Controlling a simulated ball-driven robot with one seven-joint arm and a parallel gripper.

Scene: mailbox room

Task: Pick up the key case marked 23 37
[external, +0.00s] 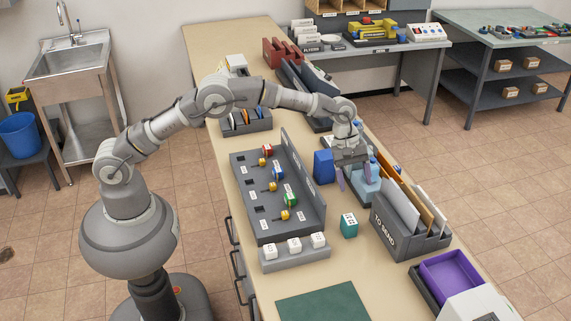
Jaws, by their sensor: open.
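I cannot read the marking 23 37 on anything in the external view, so I cannot tell which thing is the key case. A small teal block with dark marks on a white face (349,225) stands on the counter in front of the gripper. A dark blue box (323,167) stands just left of the gripper. My gripper (354,181) is open and points down above the counter, beside a light blue object (371,190). The gripper and wrist partly hide what lies behind them. I see nothing held between the fingers.
A grey rack (285,225) with coloured, yellow-ended pieces stands left of the gripper. White cubes (294,244) sit on a ledge at its front. A grey "TO SEND" box (391,239) with envelopes and a purple tray (452,275) are at right. A green mat (322,303) lies in front.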

